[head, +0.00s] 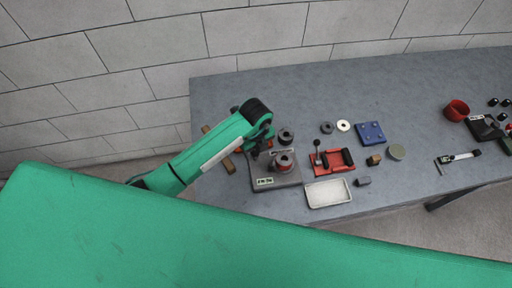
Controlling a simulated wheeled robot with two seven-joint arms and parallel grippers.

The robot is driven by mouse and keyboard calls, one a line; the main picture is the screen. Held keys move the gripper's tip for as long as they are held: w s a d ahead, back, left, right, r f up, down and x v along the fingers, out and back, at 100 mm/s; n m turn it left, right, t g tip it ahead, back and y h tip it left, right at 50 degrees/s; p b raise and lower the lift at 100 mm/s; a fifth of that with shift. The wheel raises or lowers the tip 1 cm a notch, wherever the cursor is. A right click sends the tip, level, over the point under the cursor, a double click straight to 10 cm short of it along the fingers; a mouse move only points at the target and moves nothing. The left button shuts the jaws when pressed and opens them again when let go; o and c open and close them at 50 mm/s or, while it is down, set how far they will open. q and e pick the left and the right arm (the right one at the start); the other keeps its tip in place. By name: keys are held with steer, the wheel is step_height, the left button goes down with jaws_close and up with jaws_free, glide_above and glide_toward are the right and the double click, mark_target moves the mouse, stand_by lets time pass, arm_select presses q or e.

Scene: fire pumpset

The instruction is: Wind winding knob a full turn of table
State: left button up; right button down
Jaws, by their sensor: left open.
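A grey box-like unit (272,182) with a pale label stands near the table's left front. A round dark knob with a reddish rim (284,162) sits on its top; I take this for the winding knob. My left gripper (262,148) hangs over the back left of the unit, just left of the knob. It is open, and its fingers are small and dark here, so I cannot tell whether they touch anything. The arm covers part of the unit's left side. My right gripper is not in view.
The grey table (230,92) has a clear back. A red tray-like holder (333,161), a white tray (328,193), a blue block (370,133) and several rings stand right of the unit. A brown bar (222,150) lies left. A red cup (456,110) stands far right.

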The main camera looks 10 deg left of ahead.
arm_select(q)
steer(key=c, duration=1)
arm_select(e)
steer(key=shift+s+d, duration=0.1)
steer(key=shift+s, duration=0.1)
